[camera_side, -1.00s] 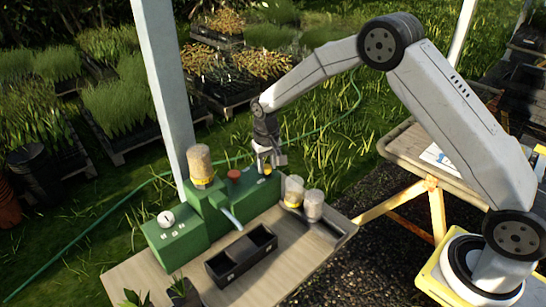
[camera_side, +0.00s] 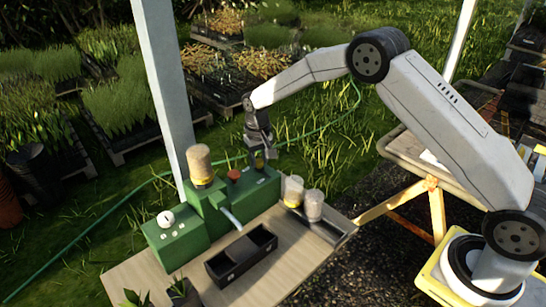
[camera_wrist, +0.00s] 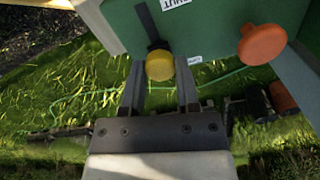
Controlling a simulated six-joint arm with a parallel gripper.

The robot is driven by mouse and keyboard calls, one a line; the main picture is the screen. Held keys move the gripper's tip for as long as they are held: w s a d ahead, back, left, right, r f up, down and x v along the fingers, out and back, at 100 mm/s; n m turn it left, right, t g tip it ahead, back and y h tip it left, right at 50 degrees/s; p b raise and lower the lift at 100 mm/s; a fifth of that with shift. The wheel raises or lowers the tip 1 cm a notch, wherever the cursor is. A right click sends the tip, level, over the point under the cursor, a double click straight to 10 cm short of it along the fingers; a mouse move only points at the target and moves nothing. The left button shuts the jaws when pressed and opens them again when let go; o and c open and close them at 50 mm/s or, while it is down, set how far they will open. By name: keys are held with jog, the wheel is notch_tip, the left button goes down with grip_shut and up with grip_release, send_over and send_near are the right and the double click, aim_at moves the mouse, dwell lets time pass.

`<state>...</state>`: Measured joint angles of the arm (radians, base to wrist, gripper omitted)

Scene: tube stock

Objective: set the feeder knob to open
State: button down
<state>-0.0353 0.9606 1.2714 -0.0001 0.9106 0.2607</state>
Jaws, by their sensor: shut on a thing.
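The yellow feeder knob (camera_wrist: 159,66) is on the green feeder housing (camera_wrist: 215,30), with my gripper (camera_wrist: 160,80) around it, one finger on each side. A dark bar (camera_wrist: 147,22) runs from the knob toward a white label (camera_wrist: 176,3) that seems to read SHUT upside down. A smaller white label (camera_wrist: 195,60) beside the knob is too small to read. In the side view my gripper (camera_side: 258,162) points down at the right end of the green housing (camera_side: 262,190) and largely hides the knob.
A red-orange button (camera_wrist: 262,44) sits close beside the knob; it also shows in the side view (camera_side: 234,174). A tan-filled hopper (camera_side: 198,165) stands left of it. Two clear jars (camera_side: 293,190) stand to the right. A black two-part tray (camera_side: 240,255) sits in front on the bench.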

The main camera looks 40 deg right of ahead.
jog(key=shift+w, duration=0.8)
jog(key=shift+c, duration=1.7)
grip_release()
jog(key=shift+r, duration=0.1)
notch_tip(320, 180, up, 8)
jog(key=shift+s, duration=0.1)
